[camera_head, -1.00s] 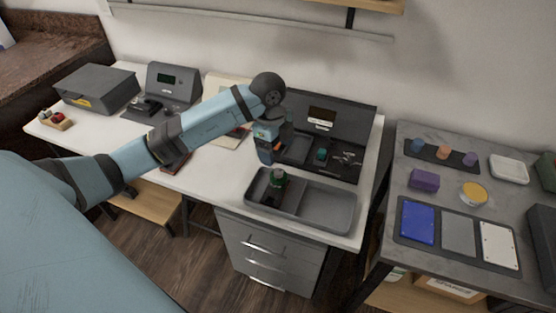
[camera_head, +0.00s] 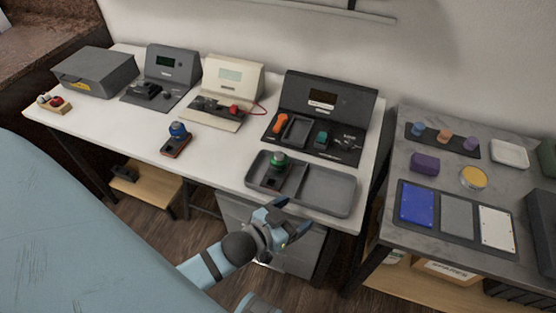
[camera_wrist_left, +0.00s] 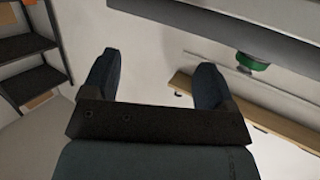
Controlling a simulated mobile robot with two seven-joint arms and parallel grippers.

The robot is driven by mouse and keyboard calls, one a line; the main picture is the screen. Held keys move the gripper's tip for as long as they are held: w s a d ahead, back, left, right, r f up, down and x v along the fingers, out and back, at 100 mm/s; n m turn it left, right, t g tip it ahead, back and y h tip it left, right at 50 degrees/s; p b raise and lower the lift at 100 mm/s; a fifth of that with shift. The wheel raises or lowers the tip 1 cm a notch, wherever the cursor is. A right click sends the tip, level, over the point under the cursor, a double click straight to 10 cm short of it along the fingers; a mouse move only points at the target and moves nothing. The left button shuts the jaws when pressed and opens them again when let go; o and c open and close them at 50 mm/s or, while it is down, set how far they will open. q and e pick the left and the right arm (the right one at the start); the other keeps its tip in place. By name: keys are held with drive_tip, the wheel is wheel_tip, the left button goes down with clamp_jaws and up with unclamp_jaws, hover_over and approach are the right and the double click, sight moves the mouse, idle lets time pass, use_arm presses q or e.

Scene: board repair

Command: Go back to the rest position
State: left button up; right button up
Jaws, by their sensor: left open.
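My left gripper (camera_head: 291,219) is low in front of the table's front edge, below the grey tray in the head view. It is open and empty; in the left wrist view the two fingers (camera_wrist_left: 157,80) stand wide apart with nothing between them. A green-topped part on a dark board (camera_head: 278,160) sits in the left compartment of the grey two-part tray (camera_head: 325,192). A green top (camera_wrist_left: 252,62) also shows at the upper right of the left wrist view, apart from the fingers. My right gripper is not in view.
A blue-topped part on a board (camera_head: 177,140) lies on the white table (camera_head: 110,125). Devices stand along its back, including a black station (camera_head: 325,98). A drawer cabinet (camera_head: 233,205) is below, near my gripper. A grey side table (camera_head: 400,160) stands right, across a gap.

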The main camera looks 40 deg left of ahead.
use_arm(q)
drive_tip(key=s+f+g, duration=0.5)
drive_tip(key=s+f, duration=0.2)
wheel_tip(320, 180, up, 15)
drive_tip(key=s+t+p, duration=0.1)
drive_tip(key=p, duration=1.6)
drive_tip(key=shift+a+y+p, duration=0.25)
drive_tip(key=shift+y+p, duration=0.1)
drive_tip(key=shift+y, duration=0.05)
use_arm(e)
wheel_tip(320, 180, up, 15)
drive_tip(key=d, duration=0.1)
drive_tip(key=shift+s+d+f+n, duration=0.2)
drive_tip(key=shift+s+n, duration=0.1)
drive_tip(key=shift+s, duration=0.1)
use_arm(q)
drive_tip(key=shift+f, duration=0.1)
